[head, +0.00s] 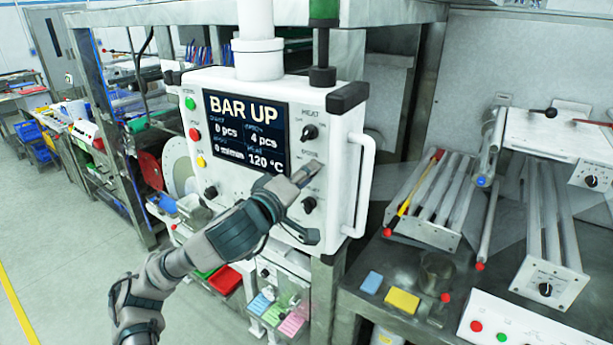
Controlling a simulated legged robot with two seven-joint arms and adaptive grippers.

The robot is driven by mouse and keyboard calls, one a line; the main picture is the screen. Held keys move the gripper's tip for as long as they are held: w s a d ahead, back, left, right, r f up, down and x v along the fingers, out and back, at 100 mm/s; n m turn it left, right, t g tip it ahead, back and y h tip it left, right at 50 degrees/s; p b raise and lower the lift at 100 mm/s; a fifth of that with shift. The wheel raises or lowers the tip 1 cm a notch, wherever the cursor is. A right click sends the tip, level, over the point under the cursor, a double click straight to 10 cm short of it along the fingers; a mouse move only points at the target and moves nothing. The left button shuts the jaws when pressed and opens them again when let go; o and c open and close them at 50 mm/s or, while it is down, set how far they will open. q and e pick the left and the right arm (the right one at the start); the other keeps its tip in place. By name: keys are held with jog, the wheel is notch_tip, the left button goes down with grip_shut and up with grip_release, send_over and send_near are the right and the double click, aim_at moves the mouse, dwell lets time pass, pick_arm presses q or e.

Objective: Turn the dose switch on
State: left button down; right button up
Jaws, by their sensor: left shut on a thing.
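The white control panel (232,178) has a dark screen (247,132) reading "BAR UP", "0 pcs", "4 pcs" and "120 °C". On its right side is a column of black knobs: the heat knob (309,132) on top and another knob (309,205) below. My left gripper (304,175) reaches in from the left, in front of the screen's lower right corner. Its fingers are shut on the middle switch of this column, the dose switch, and hide most of it. Its exact turn position cannot be told. My right gripper is not in view.
A white handle bar (361,185) stands out at the panel's right edge. Green (190,103), red and yellow buttons line its left side. A metal bench on the right holds rods, a yellow sponge (402,301) and a blue one (371,282). Open floor lies at left.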

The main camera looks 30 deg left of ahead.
pick_arm(q)
jog(key=c, duration=0.8)
grip_release()
jog(key=shift+w+a, duration=0.1)
jog(key=shift+a, duration=0.1)
jog(key=shift+o, duration=0.2)
jog(key=shift+a, duration=0.2)
jog(key=s, duration=1.1)
jog(key=shift+s+a+f, duration=0.15)
jog(key=shift+s+a, duration=0.15)
jog(key=shift+s, duration=0.05)
jog(key=shift+d, duration=0.15)
